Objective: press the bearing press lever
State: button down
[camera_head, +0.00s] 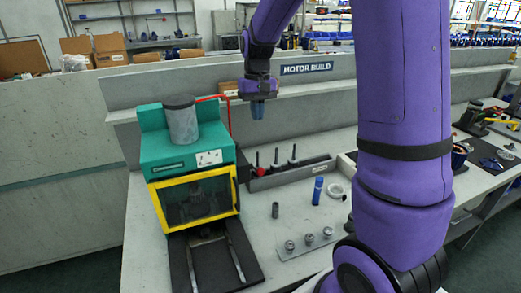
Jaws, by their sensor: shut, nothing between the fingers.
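The bearing press (172,149) is a teal machine at the left of the bench, with a grey cylinder on top and a yellow-framed window (195,200) in front. A red ball knob (259,171) shows just right of its side and looks like the end of the press lever; the lever's arm is hard to make out. My gripper (257,112) is shut and empty, pointing down. In the picture it is above the knob and right of the grey cylinder, apart from both. I cannot tell how far it is from the knob in depth.
A rack with several upright pins (294,153) stands right of the knob. A red line (229,112) rises beside the press. My arm hides the bench's middle right.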

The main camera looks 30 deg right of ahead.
jog(key=shift+w+d+f, duration=0.1)
jog(key=shift+w+d, duration=0.05)
jog(key=shift+w, duration=0.05)
send_over(256, 169)
jog(key=d, duration=0.1)
notch_tip(256, 169, down, 11)
jog(key=shift+s+a+f, duration=0.2)
jog(key=shift+s+f, duration=0.3)
jog(key=shift+f, duration=0.05)
jog(key=shift+w+f, duration=0.1)
dwell(0.3)
